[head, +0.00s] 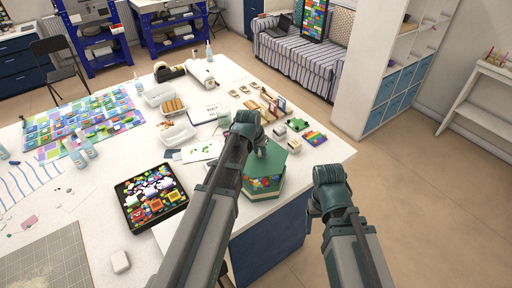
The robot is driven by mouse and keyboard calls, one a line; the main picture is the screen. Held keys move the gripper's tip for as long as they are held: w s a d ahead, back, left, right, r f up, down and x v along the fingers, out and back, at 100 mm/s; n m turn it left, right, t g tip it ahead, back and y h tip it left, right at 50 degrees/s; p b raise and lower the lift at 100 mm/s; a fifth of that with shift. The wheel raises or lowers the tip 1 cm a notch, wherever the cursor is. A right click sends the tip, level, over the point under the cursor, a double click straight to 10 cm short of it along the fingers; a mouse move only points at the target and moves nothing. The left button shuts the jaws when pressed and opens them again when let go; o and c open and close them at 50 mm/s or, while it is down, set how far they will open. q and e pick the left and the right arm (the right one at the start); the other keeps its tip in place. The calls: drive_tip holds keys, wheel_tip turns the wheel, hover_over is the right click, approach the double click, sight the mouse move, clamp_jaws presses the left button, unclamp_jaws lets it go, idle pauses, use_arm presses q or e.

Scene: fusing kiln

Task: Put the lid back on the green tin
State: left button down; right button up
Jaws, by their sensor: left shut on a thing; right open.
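The green tin (262,184) stands near the table's front right edge, with a band of coloured patches around its side. A plain green top surface (272,156) shows over the band. I cannot tell whether this is the lid seated on the tin or held just over it. My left gripper (250,118) is shut at the far side of the tin, and its arm crosses in front of the tin's left part. What it grips is hidden by the gripper and arm. My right gripper (328,178) is right of the tin, beyond the table edge, open and apart from it.
A black tray of coloured pieces (128,205) lies left of my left arm. Clear containers (178,134) stand further back. The floor to the right is free.

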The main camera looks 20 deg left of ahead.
sight(259, 161)
use_arm(q)
drive_tip(key=shift+s+d+f, duration=0.1)
drive_tip(key=shift+f+b, duration=0.75)
drive_tip(key=shift+b, duration=0.1)
wheel_tip(259, 161, down, 5)
drive_tip(key=b, duration=0.4)
drive_tip(key=shift+r+b, duration=0.15)
drive_tip(key=shift+b, duration=0.25)
idle(1.2)
drive_tip(key=shift+c, duration=0.7)
unclamp_jaws()
